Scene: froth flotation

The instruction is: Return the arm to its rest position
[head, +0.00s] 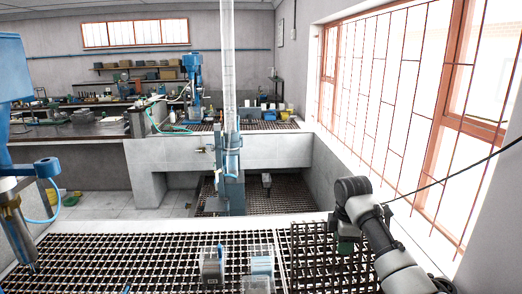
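My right arm (394,259) comes in from the lower right and reaches up over the right end of the front metal grating. Its dark wrist joint (355,190) is beside the windowed wall. My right gripper (345,243) seems to be the small dark part hanging below the wrist, over the grating. Its fingers are too small and hidden to tell open from shut, and I see no object held. My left arm and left gripper are not in view.
The front grating (130,262) bears a grey box (212,268) and clear containers (262,266) near its middle. A blue flotation machine (14,75) stands at the left. A tall clear column (228,90) rises behind the grating. The barred window wall (400,110) is close on the right.

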